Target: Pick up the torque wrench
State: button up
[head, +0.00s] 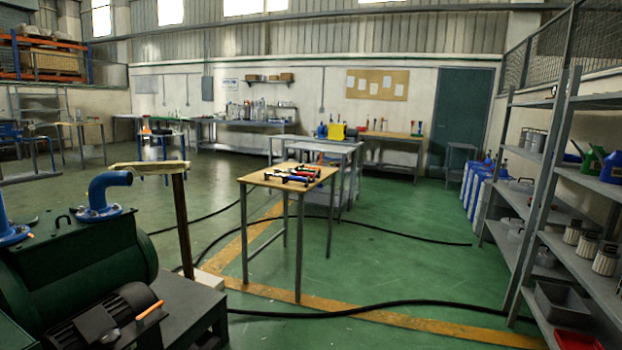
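Several long tools with red, blue and black parts (292,175) lie close together on the wooden top of a small table (256,179) in the middle of the room. They are too small and crowded for me to tell which is the torque wrench. The table stands some distance ahead, and nothing touches the tools. My gripper does not show in this view.
A green machine with blue pipes (98,200) stands at the near left, beside a wooden post (183,225). Black hoses (390,304) cross the green floor. Metal shelves (562,230) line the right. Open floor (385,265) lies between table and shelves.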

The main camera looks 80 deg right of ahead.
aim_at(276, 171)
jog(key=z, duration=2.3)
jog(key=i+l+u, duration=0.35)
jog(key=i+l, duration=0.9)
jog(key=i, duration=0.55)
jog(key=i+l+u, duration=0.4)
jog(key=i+l, duration=1.2)
jog(key=l, duration=0.15)
